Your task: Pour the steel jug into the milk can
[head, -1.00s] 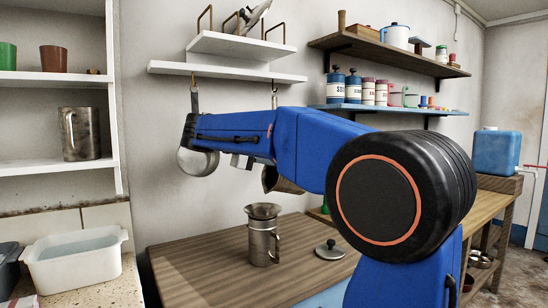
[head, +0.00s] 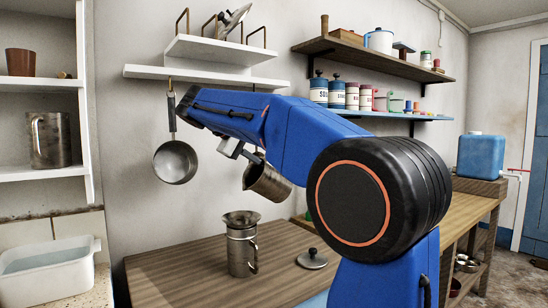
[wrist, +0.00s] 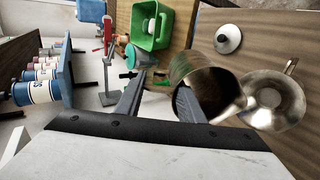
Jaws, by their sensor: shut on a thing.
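The steel jug (head: 270,182) is in my gripper (head: 245,156), tilted, above and slightly right of the milk can in the head view. In the wrist view the jug (wrist: 184,66) is at the fingers of my gripper (wrist: 158,98), its dark mouth towards the milk can. The milk can (head: 241,252) is a steel vessel with a flared top and side handle, upright on the wooden counter. In the wrist view its wide rim (wrist: 284,116) is beside the jug's lip. I see no stream, and the jug's contents are hidden in shadow.
A round lid with a dark knob (head: 312,259) lies on the counter (head: 190,272) right of the can. A saucepan (head: 175,163) hangs on the wall behind. A green basin (wrist: 150,25) shows in the wrist view. A white tub (head: 48,272) stands left.

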